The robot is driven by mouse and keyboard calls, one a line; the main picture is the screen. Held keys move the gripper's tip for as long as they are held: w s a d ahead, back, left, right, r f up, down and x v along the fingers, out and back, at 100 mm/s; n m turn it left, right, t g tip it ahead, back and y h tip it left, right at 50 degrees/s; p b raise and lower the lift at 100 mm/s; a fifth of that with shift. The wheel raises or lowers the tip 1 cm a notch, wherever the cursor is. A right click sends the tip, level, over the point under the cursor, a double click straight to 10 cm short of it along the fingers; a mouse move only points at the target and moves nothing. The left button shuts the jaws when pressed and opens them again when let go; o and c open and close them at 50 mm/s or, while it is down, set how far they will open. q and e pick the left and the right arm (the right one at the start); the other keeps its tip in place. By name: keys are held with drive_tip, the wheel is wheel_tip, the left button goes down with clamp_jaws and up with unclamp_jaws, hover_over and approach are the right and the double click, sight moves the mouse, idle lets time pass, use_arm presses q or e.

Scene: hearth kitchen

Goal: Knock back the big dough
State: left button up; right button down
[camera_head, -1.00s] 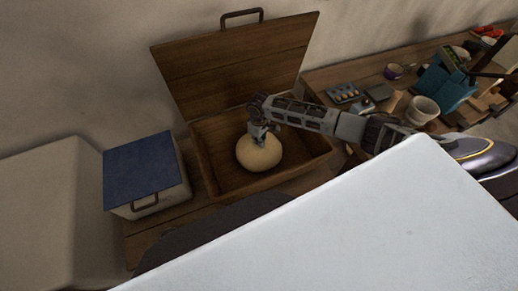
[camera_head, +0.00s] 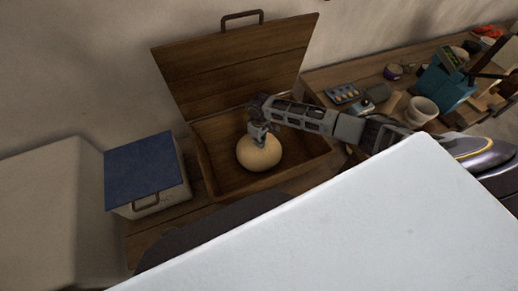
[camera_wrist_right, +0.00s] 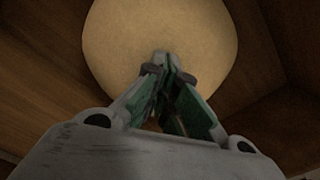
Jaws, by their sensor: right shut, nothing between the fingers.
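The big dough (camera_head: 259,155) is a pale round ball on the floor of an open wooden box (camera_head: 213,165). In the right wrist view the dough (camera_wrist_right: 120,45) fills the upper middle. My right gripper (camera_head: 262,141) is over the dough at its upper side, pointing down. In the wrist view the right gripper's fingertips (camera_wrist_right: 163,58) are together with nothing between them, in front of the dough. I cannot tell whether the tips touch or press into it. My left gripper is not in view.
The box's lid (camera_head: 235,65) stands open against the wall. A white container with a blue lid (camera_head: 143,165) stands left of the box. At right, a bench holds a white cup (camera_head: 422,110), a tray (camera_head: 343,94) and a teal holder (camera_head: 441,88). A large white surface covers the foreground.

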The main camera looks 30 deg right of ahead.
drive_tip(key=shift+f+p, duration=0.55)
drive_tip(key=shift+p, duration=0.65)
idle(2.4)
drive_tip(key=shift+f+p, duration=0.85)
drive_tip(key=shift+p, duration=0.25)
idle(3.3)
